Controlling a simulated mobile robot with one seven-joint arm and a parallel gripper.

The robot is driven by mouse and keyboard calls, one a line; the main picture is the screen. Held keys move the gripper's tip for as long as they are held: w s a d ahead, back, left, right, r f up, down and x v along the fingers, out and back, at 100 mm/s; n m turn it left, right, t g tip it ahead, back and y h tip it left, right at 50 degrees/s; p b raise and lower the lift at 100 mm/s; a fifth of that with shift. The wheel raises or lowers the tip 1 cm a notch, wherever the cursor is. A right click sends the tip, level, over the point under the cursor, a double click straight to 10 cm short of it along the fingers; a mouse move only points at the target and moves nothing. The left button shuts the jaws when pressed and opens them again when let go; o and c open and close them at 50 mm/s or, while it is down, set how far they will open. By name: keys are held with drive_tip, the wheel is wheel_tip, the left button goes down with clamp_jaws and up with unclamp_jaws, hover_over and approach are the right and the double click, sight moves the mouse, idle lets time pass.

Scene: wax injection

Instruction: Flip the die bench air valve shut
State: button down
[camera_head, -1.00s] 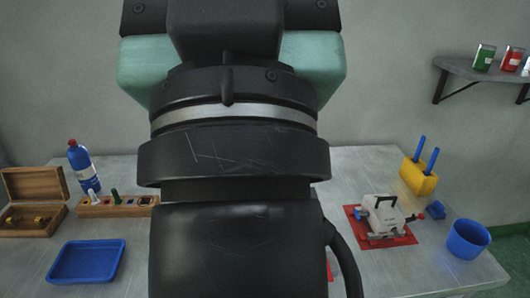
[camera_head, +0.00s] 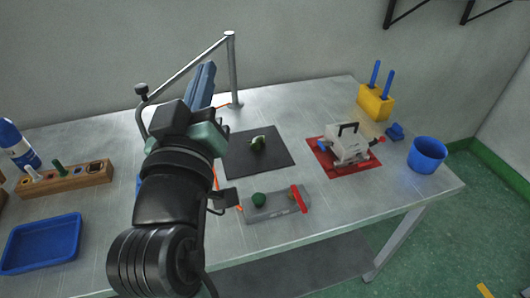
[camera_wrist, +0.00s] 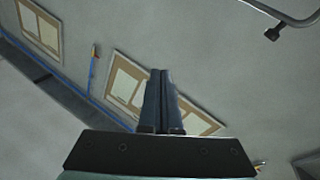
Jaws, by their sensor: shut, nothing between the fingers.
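My gripper (camera_head: 206,72) is up over the back left of the bench, well apart from the block. Its two blue-grey fingers (camera_wrist: 161,74) are together and empty in the wrist view, pointing toward the wall. The valve does not show in the wrist view.
A jointed metal stand (camera_head: 233,70) rises close to my gripper. A dark mat (camera_head: 240,168) with a small green thing lies behind the block. To the right are a pale boxy die (camera_head: 346,148) on a red mat and a blue cup (camera_head: 427,154). A blue tray (camera_head: 42,243) lies left.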

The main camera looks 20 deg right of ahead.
wheel_tip(320, 180, down, 20)
drive_tip(key=s+d+n+g+h+b, duration=0.1)
drive_tip(key=n+g+h+b, duration=0.1)
drive_tip(key=n+g+h, duration=0.15)
drive_tip(key=s+d+f+n+g+h+b, duration=0.1)
drive_tip(key=s+f+n, duration=0.1)
drive_tip(key=s+f, duration=0.2)
drive_tip(key=s+f+n+g+h+b, duration=0.1)
drive_tip(key=s+f+n+h+b, duration=0.1)
drive_tip(key=f, duration=0.9)
drive_tip(key=shift+s+d+n, duration=0.35)
drive_tip(key=shift+s+n, duration=0.1)
drive_tip(key=shift+s, duration=0.75)
drive_tip(key=shift+w+d+r+g, duration=0.1)
drive_tip(key=shift+g, duration=0.15)
drive_tip(key=p, duration=0.1)
approach(296, 198)
drive_tip(key=w, duration=0.3)
drive_tip(key=shift+w+d, duration=0.25)
drive_tip(key=shift+d+p, duration=0.3)
drive_tip(key=shift+d, duration=1.45)
drive_tip(key=shift+f, duration=0.25)
